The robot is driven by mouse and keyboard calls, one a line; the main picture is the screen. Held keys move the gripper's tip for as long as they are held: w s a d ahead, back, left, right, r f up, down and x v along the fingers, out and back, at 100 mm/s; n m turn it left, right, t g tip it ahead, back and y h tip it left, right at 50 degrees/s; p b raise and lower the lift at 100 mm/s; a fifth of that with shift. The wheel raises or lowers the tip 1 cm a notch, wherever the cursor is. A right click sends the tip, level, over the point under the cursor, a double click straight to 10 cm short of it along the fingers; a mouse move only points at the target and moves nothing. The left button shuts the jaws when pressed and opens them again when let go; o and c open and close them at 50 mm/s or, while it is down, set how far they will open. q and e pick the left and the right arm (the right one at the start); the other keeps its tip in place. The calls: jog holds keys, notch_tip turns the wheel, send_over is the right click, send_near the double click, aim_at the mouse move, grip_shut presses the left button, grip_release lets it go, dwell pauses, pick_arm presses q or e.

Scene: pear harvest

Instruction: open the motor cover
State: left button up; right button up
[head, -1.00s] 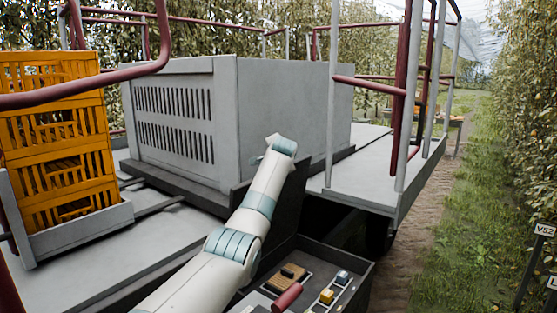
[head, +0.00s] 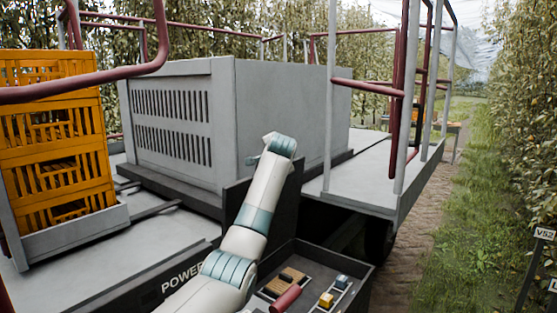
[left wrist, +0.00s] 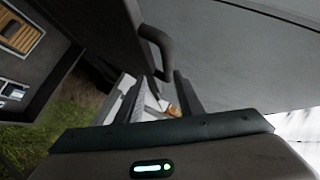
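The motor cover (head: 285,110) is a large grey box with slotted vents on its left face, standing closed on the platform. My left arm reaches up from the bottom to its near right side. The arm's end hides my left gripper in the head view. In the left wrist view, my left gripper (left wrist: 160,76) is open, its two dark fingers apart. A dark curved handle (left wrist: 154,42) on a grey panel (left wrist: 230,55) lies just beyond the fingers, its lower end near the gap between the fingertips. I cannot tell whether they touch. My right gripper is not in view.
Yellow crates (head: 60,140) are stacked at left. An open dark tray (head: 362,285) with small parts is below the arm. Red and grey rails (head: 405,100) stand right of the cover. A dirt and grass path (head: 460,230) lies at right.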

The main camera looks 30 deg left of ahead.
pick_arm(q)
jog(key=b+v, duration=0.4)
jog(key=v, duration=0.8)
jog(key=shift+d+r, duration=0.15)
jog(key=shift+d, duration=0.05)
